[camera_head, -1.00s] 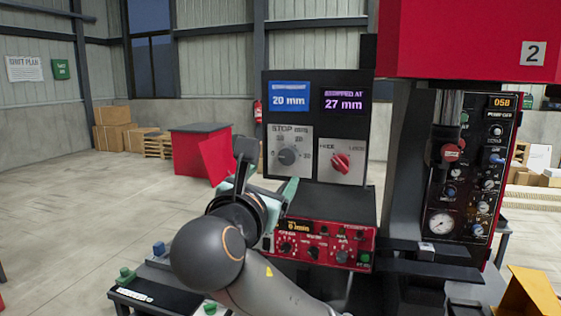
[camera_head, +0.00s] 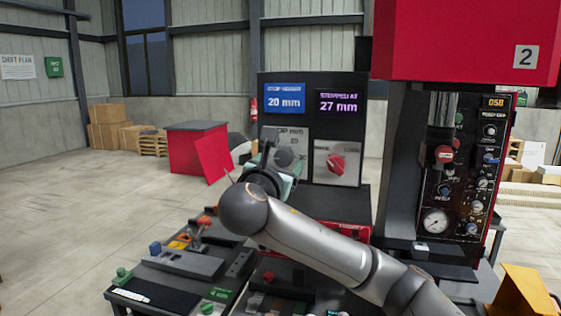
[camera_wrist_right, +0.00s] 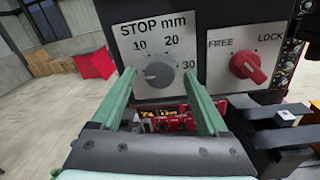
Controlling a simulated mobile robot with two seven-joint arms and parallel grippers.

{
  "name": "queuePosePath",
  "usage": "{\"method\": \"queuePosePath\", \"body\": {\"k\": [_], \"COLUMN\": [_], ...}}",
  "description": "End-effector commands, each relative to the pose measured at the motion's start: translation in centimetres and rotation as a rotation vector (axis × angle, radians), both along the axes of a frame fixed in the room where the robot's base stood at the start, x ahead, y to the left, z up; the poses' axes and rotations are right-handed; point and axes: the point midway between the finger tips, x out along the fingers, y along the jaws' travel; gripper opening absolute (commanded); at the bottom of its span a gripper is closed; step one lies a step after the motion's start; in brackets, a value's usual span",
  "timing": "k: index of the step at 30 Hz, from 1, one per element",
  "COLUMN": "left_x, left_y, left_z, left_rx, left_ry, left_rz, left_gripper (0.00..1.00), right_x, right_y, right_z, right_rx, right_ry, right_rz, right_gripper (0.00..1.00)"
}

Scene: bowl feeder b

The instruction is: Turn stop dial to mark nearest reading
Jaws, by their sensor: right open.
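The grey stop dial (camera_wrist_right: 159,74) sits on a white plate marked STOP mm (camera_wrist_right: 131,50), with 10, 20 and 30 readable in the right wrist view. Its pointer direction is hard to tell. In the head view the dial (camera_head: 284,157) is partly behind my right gripper. My right gripper (camera_wrist_right: 164,84) is open, its two green fingers on either side of the dial's lower part in the picture; I cannot tell whether they touch it. The blue display (camera_head: 285,98) reads 20 mm and the purple display (camera_head: 339,102) reads 27 mm. My left gripper is not in view.
A red FREE/LOCK knob (camera_wrist_right: 245,67) is just right of the dial, pointing to the lower right. A red control box (camera_head: 350,230) stands below the panel, partly hidden by my arm. The press column with its gauge (camera_head: 436,221) stands to the right.

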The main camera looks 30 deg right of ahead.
Motion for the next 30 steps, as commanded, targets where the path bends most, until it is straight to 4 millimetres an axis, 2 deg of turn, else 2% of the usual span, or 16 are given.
{"method": "queuePosePath", "body": {"k": [6,26,27,30], "left_x": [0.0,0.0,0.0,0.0], "left_y": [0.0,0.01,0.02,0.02], "left_z": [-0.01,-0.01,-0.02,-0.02], "left_rx": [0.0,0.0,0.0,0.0], "left_ry": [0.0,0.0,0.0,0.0], "left_rz": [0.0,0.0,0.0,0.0], "left_gripper": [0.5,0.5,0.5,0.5], "right_x": [0.02,0.0,0.0,-0.01], "right_y": [-0.04,-0.01,-0.01,-0.02], "right_z": [-0.03,-0.04,-0.04,-0.05], "right_rx": [0.0,-0.001,-0.001,-0.001], "right_ry": [0.0,0.001,0.001,0.001], "right_rz": [0.0,-0.001,-0.001,-0.001], "right_gripper": [0.77,0.03,0.0,0.0]}}
